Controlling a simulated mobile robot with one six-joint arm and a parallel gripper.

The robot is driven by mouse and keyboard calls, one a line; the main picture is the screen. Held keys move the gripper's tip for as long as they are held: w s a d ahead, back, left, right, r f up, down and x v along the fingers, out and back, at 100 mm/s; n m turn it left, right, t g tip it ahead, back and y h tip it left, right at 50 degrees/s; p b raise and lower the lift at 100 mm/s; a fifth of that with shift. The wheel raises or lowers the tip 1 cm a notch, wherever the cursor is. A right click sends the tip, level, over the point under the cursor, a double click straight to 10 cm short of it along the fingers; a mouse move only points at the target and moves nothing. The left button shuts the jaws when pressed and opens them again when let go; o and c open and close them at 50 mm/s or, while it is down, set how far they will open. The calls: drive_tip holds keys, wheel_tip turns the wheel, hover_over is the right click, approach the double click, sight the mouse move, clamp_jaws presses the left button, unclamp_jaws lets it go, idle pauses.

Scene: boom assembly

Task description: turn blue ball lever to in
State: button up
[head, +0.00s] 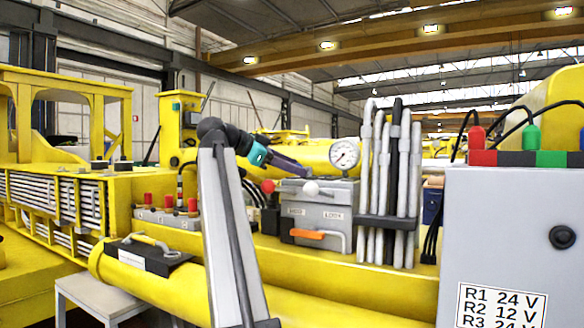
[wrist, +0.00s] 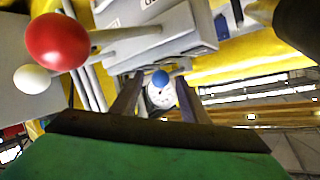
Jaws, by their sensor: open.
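The blue ball (wrist: 161,77) shows in the wrist view, small and far ahead, in the gap between my fingertips. I cannot make out the blue ball or its lever arm in the head view. My gripper (head: 300,168) is open and reaches over the top of a grey lever box (head: 322,203). In the wrist view my gripper (wrist: 159,82) has nothing between its fingers that I can see being held. How far its tips are from the blue ball is hard to tell.
A red ball lever (head: 268,186) and a white ball lever (head: 311,188) stand close by on the grey box. A pressure gauge (head: 344,154) is behind it, grey hoses (head: 390,175) to its right. An orange handle (head: 307,235) is on its front.

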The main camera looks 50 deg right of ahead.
drive_tip(key=b+v, duration=0.1)
drive_tip(key=v, duration=1.2)
drive_tip(key=shift+a, duration=0.25)
drive_tip(key=shift+w+r, duration=0.1)
drive_tip(key=shift+r, duration=0.05)
